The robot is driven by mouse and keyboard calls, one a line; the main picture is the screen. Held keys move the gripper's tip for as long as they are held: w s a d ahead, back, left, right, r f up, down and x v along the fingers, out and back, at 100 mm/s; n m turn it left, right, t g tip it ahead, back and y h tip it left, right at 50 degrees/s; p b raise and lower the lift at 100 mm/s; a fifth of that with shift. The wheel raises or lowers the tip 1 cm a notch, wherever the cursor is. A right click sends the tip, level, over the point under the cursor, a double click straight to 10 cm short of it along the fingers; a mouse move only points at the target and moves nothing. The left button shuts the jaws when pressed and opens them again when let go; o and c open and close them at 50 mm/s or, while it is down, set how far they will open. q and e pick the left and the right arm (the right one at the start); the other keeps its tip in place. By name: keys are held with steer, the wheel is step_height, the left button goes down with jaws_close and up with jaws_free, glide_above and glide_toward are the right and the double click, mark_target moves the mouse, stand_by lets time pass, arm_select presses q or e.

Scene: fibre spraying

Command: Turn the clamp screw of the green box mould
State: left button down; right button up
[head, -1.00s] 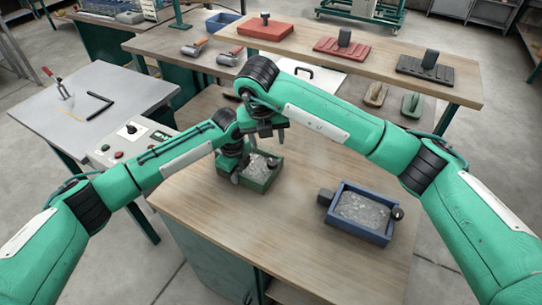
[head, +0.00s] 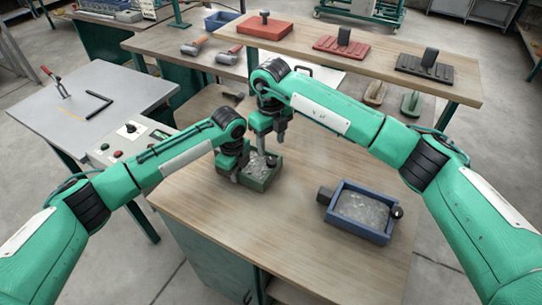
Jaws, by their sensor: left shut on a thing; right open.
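The green box mould (head: 262,179) stands on the wooden bench, filled with grey speckled material. Its dark clamp screw knob (head: 271,161) shows at the mould's right side. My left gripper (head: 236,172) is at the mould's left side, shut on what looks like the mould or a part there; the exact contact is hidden. My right gripper (head: 271,142) is open and points down over the mould's back part, close to the knob. Whether its fingers touch anything cannot be told.
A blue box mould (head: 361,212) with grey filling and dark knobs stands to the right on the wooden bench (head: 215,235). A shelf (head: 370,68) behind carries red and black stamps. The bench front is clear.

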mark_target(271, 159)
step_height(271, 159, down, 6)
steer(key=shift+f, duration=0.25)
steer(key=c, duration=1)
